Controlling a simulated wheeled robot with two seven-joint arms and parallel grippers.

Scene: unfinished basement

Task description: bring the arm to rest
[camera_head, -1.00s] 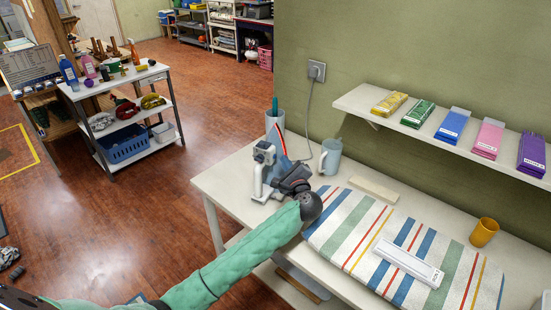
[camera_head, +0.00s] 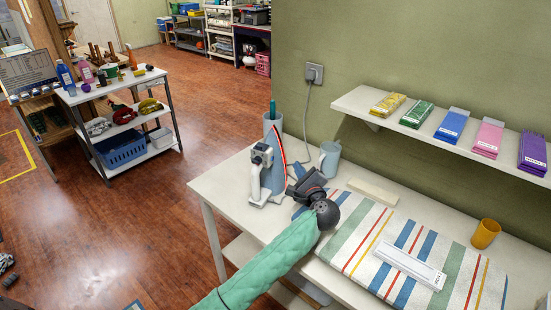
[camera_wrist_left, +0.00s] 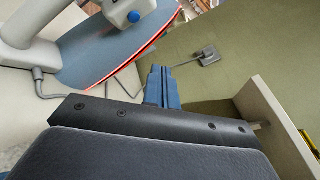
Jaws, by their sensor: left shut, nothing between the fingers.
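My left arm, in a green sleeve, reaches in from the bottom of the head view. Its dark left gripper (camera_head: 301,189) is over the table (camera_head: 228,190), just right of an upright iron (camera_head: 262,172) and at the far left end of a striped cloth (camera_head: 360,232). In the left wrist view the blue fingers (camera_wrist_left: 158,86) are together with nothing between them. The iron's grey, red-edged plate (camera_wrist_left: 105,45) shows beyond them at upper left, apart from the fingers. My right gripper is in neither view.
A grey mug (camera_head: 329,160) stands behind the gripper, and a cord runs to a wall socket (camera_head: 314,74). A white packet (camera_head: 410,268) lies on the cloth, with an orange cup (camera_head: 485,233) beyond. A wall shelf (camera_head: 365,105) holds coloured packs.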

